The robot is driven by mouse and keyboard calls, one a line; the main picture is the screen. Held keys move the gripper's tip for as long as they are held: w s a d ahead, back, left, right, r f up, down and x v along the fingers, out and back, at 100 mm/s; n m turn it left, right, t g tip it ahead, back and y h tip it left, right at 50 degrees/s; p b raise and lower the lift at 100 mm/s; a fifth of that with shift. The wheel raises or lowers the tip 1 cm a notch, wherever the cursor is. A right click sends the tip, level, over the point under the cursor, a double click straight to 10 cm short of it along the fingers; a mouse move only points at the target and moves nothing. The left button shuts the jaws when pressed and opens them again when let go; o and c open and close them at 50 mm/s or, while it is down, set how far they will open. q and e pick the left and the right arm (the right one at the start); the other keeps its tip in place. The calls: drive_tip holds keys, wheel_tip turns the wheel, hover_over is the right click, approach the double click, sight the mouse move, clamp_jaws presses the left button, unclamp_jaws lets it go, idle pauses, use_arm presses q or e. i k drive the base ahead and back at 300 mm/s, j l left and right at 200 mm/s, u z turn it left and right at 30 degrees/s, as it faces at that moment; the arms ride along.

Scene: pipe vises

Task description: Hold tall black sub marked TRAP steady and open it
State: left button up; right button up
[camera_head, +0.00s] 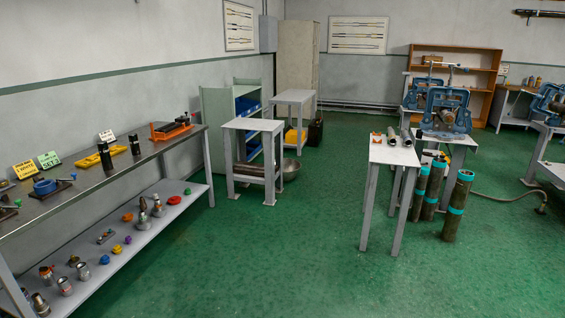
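Several upright black cylinders stand on the long steel bench (150,160) at the left. The tallest-looking one (105,157) stands near the bench's middle, and a shorter one (134,144) stands to its right. A small white sign (107,136) stands behind them. No TRAP marking is readable at this size, so I cannot tell which one bears it. Neither of my grippers is in view.
A yellow tray (88,160) and an orange-red tool (170,130) lie near the cylinders. The bench's lower shelf (130,250) holds several small parts. A small white table (392,152) and a blue vise (445,110) stand at the right. Open green floor (290,250) lies between.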

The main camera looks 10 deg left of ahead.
sight(105, 155)
drive_tip(key=i+l, duration=0.1)
drive_tip(key=i, duration=0.85)
drive_tip(key=i+l+z, duration=0.1)
drive_tip(key=i, duration=0.85)
drive_tip(key=i+l+u, duration=0.1)
drive_tip(key=i+u, duration=0.35)
drive_tip(key=i+l+u, duration=0.2)
drive_tip(key=i+u, duration=0.25)
drive_tip(key=i+l+u, duration=0.2)
drive_tip(key=l+u, duration=0.25)
drive_tip(key=i+l+u, duration=0.3)
drive_tip(key=u, duration=0.2)
drive_tip(key=i+l+u, duration=0.15)
drive_tip(key=l+u, duration=0.3)
drive_tip(key=l, duration=0.15)
drive_tip(key=l+u, duration=0.45)
drive_tip(key=l, duration=0.15)
drive_tip(key=i, duration=0.05)
